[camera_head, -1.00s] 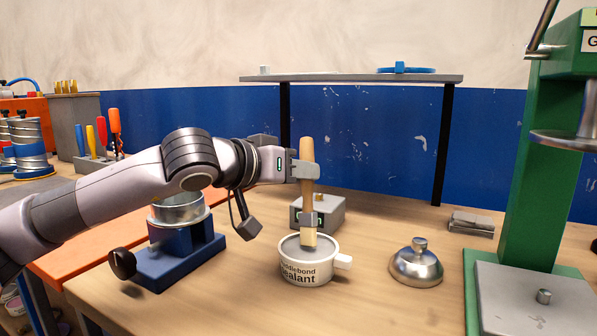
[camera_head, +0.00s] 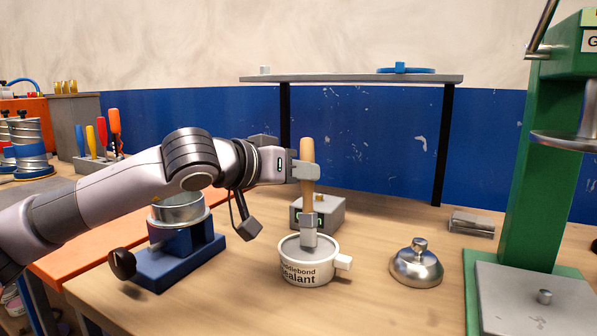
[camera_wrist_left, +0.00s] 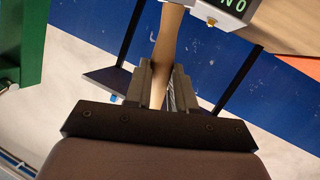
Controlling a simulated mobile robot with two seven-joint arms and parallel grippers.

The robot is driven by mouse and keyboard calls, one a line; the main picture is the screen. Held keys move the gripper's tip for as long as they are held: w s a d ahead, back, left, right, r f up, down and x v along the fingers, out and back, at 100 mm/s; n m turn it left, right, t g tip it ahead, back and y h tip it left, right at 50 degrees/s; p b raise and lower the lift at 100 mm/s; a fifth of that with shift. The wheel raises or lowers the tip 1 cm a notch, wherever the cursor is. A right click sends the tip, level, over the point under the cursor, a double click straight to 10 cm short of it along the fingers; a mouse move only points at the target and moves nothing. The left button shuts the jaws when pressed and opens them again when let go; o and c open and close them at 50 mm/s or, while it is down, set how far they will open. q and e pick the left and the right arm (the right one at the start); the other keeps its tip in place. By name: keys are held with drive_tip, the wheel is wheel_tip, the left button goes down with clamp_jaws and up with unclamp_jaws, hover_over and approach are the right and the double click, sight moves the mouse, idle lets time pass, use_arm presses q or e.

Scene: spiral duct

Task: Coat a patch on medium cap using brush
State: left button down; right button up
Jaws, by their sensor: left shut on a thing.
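My left gripper (camera_head: 306,171) is shut on the wooden handle of the brush (camera_head: 308,190), which stands upright with its head down. The brush head reaches into the white sealant pot (camera_head: 306,272); its pale bristles no longer show, and the lower end looks grey. In the left wrist view the handle (camera_wrist_left: 168,50) passes between the jaws. A silver round piece (camera_head: 180,212) sits on a blue stand left of the pot. A silver domed piece (camera_head: 416,265) with a knob stands right of it. I cannot tell which is the medium cap. My right gripper is not in view.
A grey box (camera_head: 325,211) with a green display stands behind the pot. A green press (camera_head: 530,170) stands at the right. A raised shelf (camera_head: 350,78) spans the back. The wooden bench is clear in front of the pot and dome.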

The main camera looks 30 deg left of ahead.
use_arm(q)
wheel_tip(320, 180, up, 7)
drive_tip(key=p, duration=0.4)
drive_tip(key=shift+f, duration=0.15)
drive_tip(key=shift+s, duration=0.1)
idle(0.7)
